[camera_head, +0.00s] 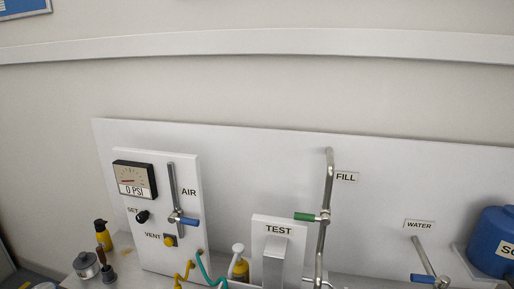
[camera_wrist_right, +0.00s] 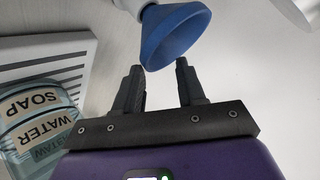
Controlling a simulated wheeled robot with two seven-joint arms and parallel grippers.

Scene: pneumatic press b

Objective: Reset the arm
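My right gripper (camera_wrist_right: 163,88) shows in the right wrist view with its two dark fingers apart and nothing between them. A blue cone-shaped cup or funnel (camera_wrist_right: 178,35) on a white stem is just beyond the fingertips. I cannot tell whether it touches them. Neither gripper shows in the head view. The left gripper is not in any view.
The head view shows a press panel with a gauge (camera_head: 134,180) reading 0 PSI, a blue AIR handle (camera_head: 187,221), a green FILL handle (camera_head: 305,216), a TEST block (camera_head: 278,230) and a blue tank (camera_head: 494,240). A SOAP and WATER container (camera_wrist_right: 35,120) stands left in the wrist view.

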